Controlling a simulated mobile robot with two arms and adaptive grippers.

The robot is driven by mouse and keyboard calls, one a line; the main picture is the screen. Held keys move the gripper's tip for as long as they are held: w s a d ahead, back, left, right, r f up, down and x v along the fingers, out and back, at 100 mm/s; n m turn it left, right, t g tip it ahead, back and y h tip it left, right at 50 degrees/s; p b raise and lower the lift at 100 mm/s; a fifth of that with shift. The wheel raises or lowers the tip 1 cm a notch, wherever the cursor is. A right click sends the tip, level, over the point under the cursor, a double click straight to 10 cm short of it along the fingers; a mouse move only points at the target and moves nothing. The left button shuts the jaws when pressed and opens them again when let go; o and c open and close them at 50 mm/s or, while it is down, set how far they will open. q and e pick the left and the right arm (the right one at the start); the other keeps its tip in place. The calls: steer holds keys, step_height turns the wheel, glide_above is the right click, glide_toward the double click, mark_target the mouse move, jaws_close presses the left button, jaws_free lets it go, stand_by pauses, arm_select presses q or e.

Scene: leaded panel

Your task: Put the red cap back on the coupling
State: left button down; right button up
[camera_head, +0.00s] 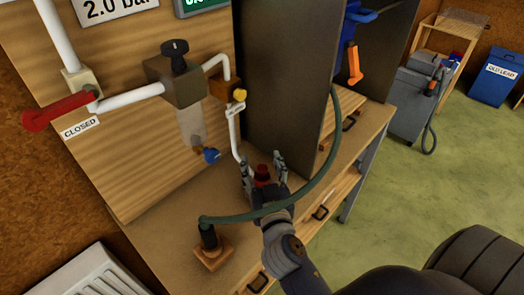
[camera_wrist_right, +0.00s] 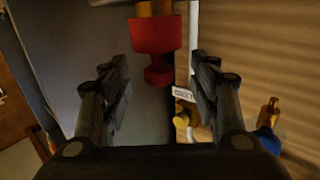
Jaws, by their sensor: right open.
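The red cap (camera_head: 262,172) is at the lower end of the white pipe in the head view, between the fingers of my right gripper (camera_head: 264,171). In the right wrist view the red cap (camera_wrist_right: 156,38) has its wide end against a brass-coloured coupling (camera_wrist_right: 155,8) at the top edge. Its narrower knob points towards my gripper. My right gripper (camera_wrist_right: 160,85) is open, with a finger on each side of the cap and visible gaps to it. Whether the cap is fully seated cannot be told. My left gripper is not in view.
A green hose (camera_head: 318,180) arcs past my right gripper from a black fitting (camera_head: 208,236) on a wooden block. A dark panel (camera_head: 285,80) stands behind it. The red lever (camera_head: 58,110) is by a CLOSED label. A yellow knob (camera_head: 240,95) is on the pipe.

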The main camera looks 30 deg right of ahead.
mark_target(262, 168)
step_height(262, 168, up, 8)
steer(key=shift+f, duration=0.25)
steer(key=shift+s+f, duration=0.1)
stand_by(0.4)
